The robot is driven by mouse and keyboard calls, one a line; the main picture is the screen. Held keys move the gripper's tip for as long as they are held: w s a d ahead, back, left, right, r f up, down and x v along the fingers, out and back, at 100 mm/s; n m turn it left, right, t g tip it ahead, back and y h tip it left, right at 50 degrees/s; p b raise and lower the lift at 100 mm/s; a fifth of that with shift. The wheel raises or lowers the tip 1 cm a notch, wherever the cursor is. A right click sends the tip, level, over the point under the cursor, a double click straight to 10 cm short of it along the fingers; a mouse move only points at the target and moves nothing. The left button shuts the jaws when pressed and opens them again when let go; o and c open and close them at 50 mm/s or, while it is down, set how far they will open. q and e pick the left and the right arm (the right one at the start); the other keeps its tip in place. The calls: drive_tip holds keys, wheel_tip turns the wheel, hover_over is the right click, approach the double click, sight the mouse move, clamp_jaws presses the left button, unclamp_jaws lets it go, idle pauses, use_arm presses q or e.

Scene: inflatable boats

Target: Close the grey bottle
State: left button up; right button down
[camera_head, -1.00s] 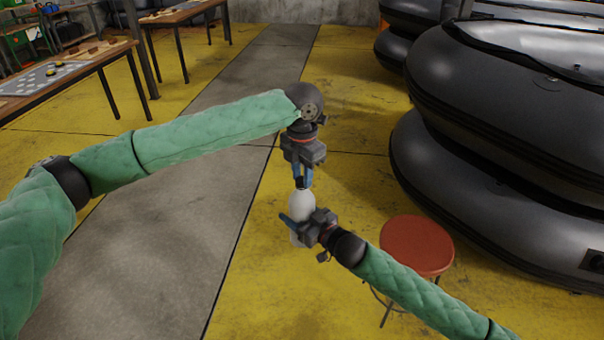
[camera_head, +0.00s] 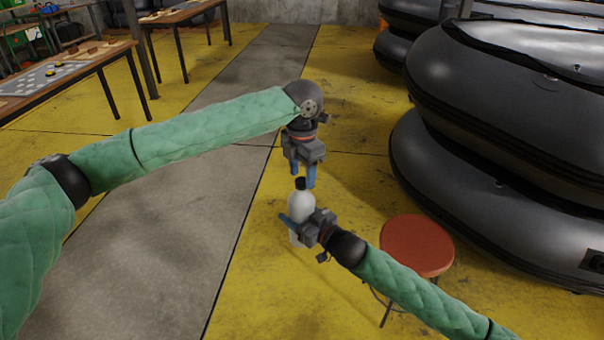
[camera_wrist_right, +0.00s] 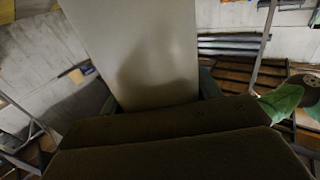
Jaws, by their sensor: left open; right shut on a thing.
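The grey bottle (camera_head: 301,201) is upright in the middle of the head view, with a black cap (camera_head: 300,183) on its top. My right gripper (camera_head: 292,225) is shut on the bottle's body from the right and hides part of it. In the right wrist view the bottle's pale side (camera_wrist_right: 140,50) fills the upper middle, between the jaws. My left gripper (camera_head: 303,181) points down just above the bottle. Its blue fingers are open, on either side of the cap or just above it; I cannot tell if they touch it.
A round red stool (camera_head: 417,245) stands to the right, close to my right forearm. Stacked dark inflatable boats (camera_head: 500,110) fill the right side. A table (camera_head: 60,75) with small items stands at the far left. The floor between is clear.

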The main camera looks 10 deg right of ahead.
use_arm(q)
drive_tip(key=shift+r, duration=1.95)
drive_tip(key=shift+c, duration=0.4)
